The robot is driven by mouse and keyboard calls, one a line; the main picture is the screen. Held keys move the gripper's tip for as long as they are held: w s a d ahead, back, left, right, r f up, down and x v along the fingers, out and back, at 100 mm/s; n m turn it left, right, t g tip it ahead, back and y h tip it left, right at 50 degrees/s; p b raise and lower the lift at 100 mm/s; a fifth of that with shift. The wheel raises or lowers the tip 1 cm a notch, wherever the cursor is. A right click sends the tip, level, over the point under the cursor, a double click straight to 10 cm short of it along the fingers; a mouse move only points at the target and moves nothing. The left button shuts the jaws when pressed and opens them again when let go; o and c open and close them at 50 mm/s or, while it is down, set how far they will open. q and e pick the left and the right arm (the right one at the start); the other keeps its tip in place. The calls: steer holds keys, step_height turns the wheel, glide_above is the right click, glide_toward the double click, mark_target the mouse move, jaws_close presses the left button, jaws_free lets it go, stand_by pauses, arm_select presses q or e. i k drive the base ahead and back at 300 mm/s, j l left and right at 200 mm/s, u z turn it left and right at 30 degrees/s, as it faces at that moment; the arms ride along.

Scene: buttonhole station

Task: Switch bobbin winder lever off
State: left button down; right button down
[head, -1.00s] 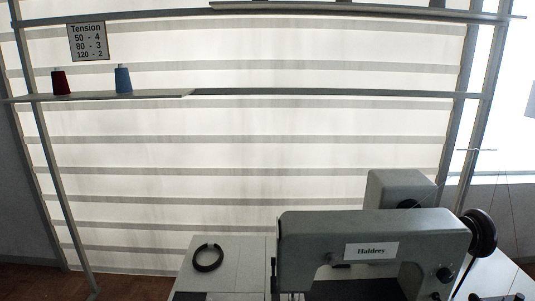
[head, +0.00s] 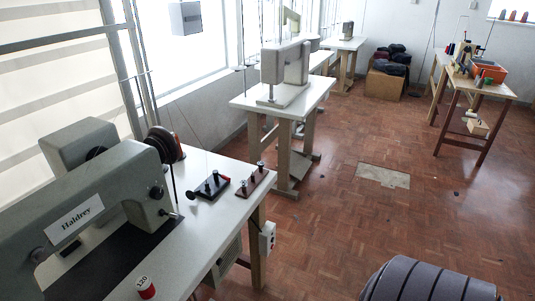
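The grey sewing machine (head: 95,200) labelled "Haldrey" stands on a white table (head: 185,262) at the left of the head view. Neither of my grippers is in view.
A red spool (head: 145,288) marked 120 stands near the table's front edge. A white switch box (head: 267,238) hangs below the right edge. A second machine table (head: 285,100) stands beyond. A dark striped rounded thing (head: 420,283) is at bottom right. The wooden floor between is mostly clear.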

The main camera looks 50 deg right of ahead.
mark_target(215, 172)
steer(key=z, duration=1.15)
